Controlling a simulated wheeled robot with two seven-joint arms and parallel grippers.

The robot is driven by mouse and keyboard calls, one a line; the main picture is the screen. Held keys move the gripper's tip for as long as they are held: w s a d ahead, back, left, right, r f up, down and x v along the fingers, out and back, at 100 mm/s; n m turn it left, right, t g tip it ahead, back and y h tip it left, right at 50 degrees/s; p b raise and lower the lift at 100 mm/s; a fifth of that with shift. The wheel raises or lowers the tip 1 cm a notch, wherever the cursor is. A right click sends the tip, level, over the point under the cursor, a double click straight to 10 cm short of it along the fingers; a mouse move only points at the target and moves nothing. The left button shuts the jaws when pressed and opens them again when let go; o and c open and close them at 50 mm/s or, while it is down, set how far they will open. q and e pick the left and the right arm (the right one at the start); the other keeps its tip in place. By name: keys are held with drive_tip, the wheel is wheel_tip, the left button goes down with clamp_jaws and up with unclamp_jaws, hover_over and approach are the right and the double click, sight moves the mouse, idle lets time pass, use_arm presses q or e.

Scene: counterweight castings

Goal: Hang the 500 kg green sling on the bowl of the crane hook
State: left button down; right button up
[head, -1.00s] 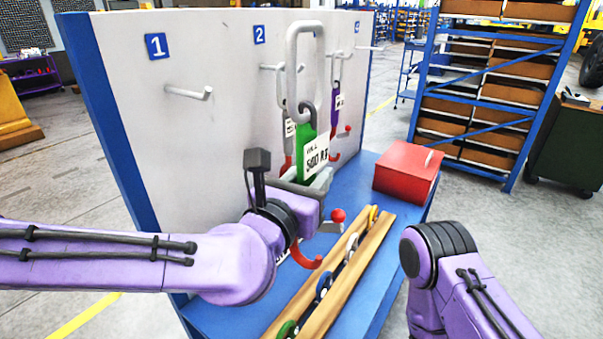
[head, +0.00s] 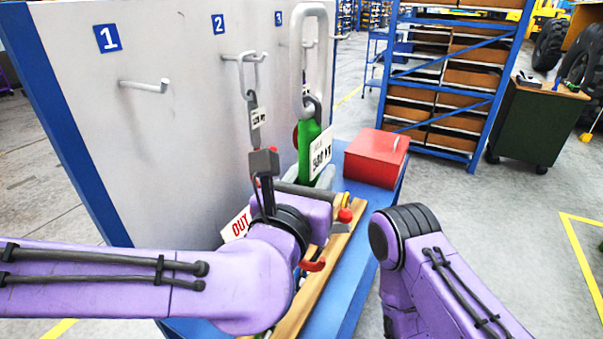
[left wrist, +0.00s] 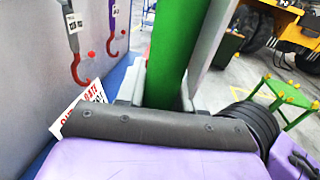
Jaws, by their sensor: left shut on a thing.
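My left gripper (head: 312,182) is shut on the green sling (head: 309,150), which stands upright above the jaws. The sling has a long grey link (head: 314,50) at its top and a white tag whose print is hard to read. A red hook (head: 314,265) shows below the gripper, partly behind my arm. In the left wrist view the green strap (left wrist: 177,45) rises between the fingers. I cannot make out a crane hook in either view. My right arm shows at lower right in the head view, but its gripper is out of frame.
A white panel (head: 180,130) with numbered pegs stands behind; a grey sling (head: 252,105) hangs at peg 2. A purple sling (left wrist: 115,12) hangs nearby. A white card with red letters (head: 236,225), a red box (head: 376,158) and a wooden rack (head: 340,240) are close by. Open floor lies right.

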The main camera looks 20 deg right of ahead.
use_arm(q)
drive_tip(key=shift+s+d+r, duration=0.15)
drive_tip(key=shift+s+d, duration=1.4)
drive_tip(key=shift+d, duration=0.05)
